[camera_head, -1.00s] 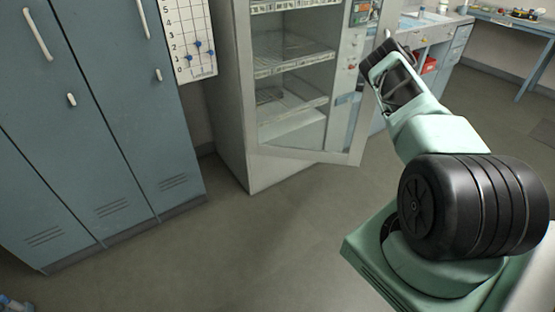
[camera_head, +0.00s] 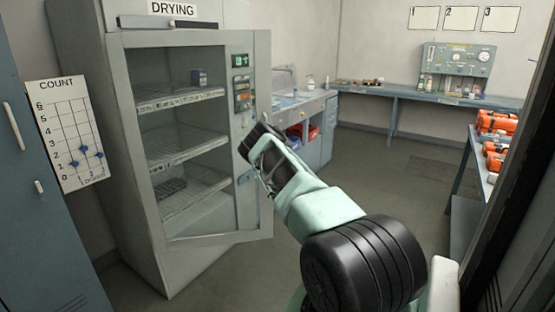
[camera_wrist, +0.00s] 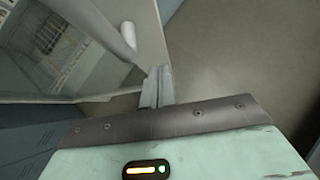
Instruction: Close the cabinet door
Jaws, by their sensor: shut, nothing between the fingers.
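The drying cabinet (camera_head: 118,150) stands left of centre in the head view, under a "DRYING" sign. Its glazed door (camera_head: 262,215) with a pale frame stands ajar, its lower edge out in front of the cabinet's base. Wire shelves show through the glass. My gripper (camera_head: 250,150) is in front of the door's right edge and hides part of it. In the wrist view, the door (camera_wrist: 152,50) fills the upper left, with a white handle (camera_wrist: 128,35). My gripper's fingers (camera_wrist: 158,78) are shut and empty beside the door's edge; I cannot tell whether they touch it.
Blue lockers (camera_head: 35,200) and a count board (camera_head: 68,133) are at the left. A sink counter (camera_head: 305,108) stands behind the cabinet, and a long bench (camera_head: 400,93) runs along the back wall. Orange cases (camera_head: 497,122) sit on a rack at the right. The middle floor is open.

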